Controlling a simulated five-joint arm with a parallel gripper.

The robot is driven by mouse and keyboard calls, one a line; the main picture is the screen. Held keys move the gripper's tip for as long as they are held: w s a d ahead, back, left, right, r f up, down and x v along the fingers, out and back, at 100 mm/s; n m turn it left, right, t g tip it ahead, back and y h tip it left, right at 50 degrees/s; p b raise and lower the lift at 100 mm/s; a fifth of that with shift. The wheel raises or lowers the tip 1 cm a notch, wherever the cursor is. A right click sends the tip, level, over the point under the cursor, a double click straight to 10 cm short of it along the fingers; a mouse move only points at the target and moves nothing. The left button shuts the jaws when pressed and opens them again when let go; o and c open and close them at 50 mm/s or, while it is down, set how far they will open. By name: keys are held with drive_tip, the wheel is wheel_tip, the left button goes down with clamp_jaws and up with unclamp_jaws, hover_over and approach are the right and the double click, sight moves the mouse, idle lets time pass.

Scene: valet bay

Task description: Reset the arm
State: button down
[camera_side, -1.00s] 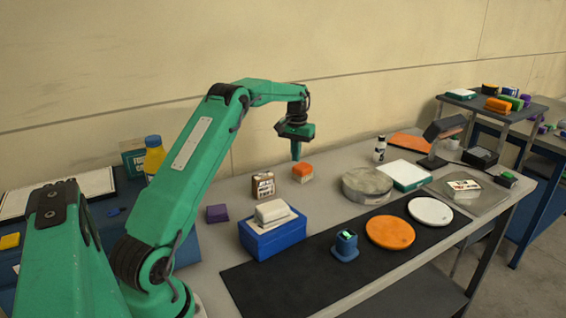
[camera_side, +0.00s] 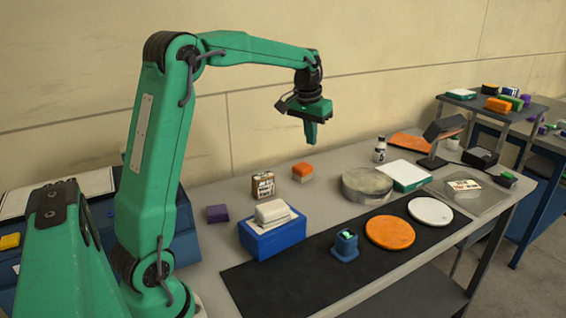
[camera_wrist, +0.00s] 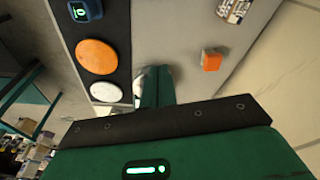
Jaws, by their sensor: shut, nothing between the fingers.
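My green arm is raised over the grey workbench (camera_side: 330,180). My gripper (camera_side: 311,138) hangs in the air above the bench, pointing down, shut and empty. It is well above the orange-topped block (camera_side: 302,172) and touches nothing. In the wrist view my gripper's green fingers (camera_wrist: 157,88) are together with nothing between them. The orange block also shows in the wrist view (camera_wrist: 211,61), off to the right of the fingers.
A blue box (camera_side: 272,240) with a pale block on it stands at the front. A black mat (camera_side: 300,285) holds an orange disc (camera_side: 390,232) and a white disc (camera_side: 430,210).

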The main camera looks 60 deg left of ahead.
drive_tip(key=s+d+r+m+t, duration=0.2)
drive_tip(key=s+d+r, duration=0.2)
drive_tip(key=s+d, duration=0.7)
drive_tip(key=s+d+f+m+t, duration=0.1)
drive_tip(key=s+d+f, duration=0.1)
drive_tip(key=s, duration=0.4)
drive_tip(key=s+d+f+m, duration=0.1)
drive_tip(key=s+d+f, duration=0.1)
drive_tip(key=s+d, duration=0.3)
drive_tip(key=shift+s+f+t+h, duration=0.3)
drive_tip(key=shift+s+t+h, duration=0.1)
drive_tip(key=shift+s, duration=0.6)
